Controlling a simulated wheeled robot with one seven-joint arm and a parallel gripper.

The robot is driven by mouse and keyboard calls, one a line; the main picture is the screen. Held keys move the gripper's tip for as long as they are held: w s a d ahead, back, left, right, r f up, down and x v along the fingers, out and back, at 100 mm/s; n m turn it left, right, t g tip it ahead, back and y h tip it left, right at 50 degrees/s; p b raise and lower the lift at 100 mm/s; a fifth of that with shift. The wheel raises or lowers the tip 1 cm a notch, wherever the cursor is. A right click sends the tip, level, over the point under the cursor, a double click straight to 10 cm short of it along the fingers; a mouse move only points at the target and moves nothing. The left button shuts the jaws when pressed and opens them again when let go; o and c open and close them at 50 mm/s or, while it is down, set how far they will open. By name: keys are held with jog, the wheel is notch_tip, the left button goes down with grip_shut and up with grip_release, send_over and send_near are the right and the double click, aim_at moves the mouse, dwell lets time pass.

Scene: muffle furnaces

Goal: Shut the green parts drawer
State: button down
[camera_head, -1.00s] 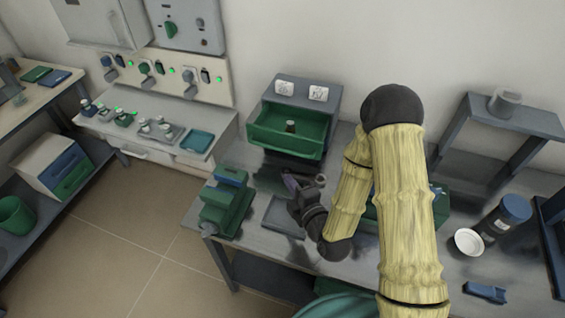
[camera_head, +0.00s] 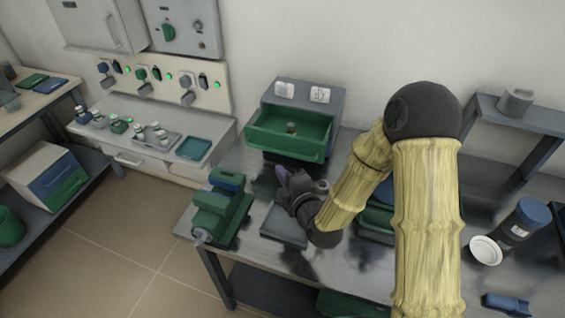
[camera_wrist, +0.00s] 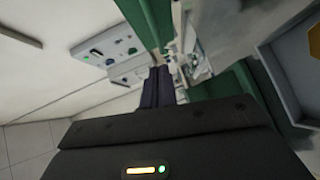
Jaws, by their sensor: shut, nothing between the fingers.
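The green parts drawer (camera_head: 290,146) sticks out open from the front of a grey cabinet (camera_head: 312,93) on the bench. A small dark object (camera_head: 291,127) stands inside it. My gripper (camera_head: 280,174) is just below and in front of the drawer's front, with its fingers pointing toward it; I cannot tell whether they touch. In the wrist view the dark fingers (camera_wrist: 158,86) are together with nothing seen between them. A green edge (camera_wrist: 148,22) passes close by the fingertips there, probably the drawer front.
A green vise (camera_head: 220,207) stands at the bench's left corner. A grey tray (camera_head: 284,226) lies under my arm. A blue-lidded jar (camera_head: 521,220) and white dish (camera_head: 486,250) are at right. A grey stand (camera_head: 530,116) is at the back right.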

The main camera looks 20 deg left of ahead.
aim_at(276, 152)
jog(key=w, duration=0.2)
jog(key=w+a+p, duration=0.1)
jog(key=w+f, duration=0.1)
jog(key=w, duration=0.1)
jog(key=shift+w+a, duration=0.3)
jog(key=shift+w+f+p, duration=0.1)
jog(key=shift+w+p, duration=0.2)
jog(key=shift+w, duration=0.1)
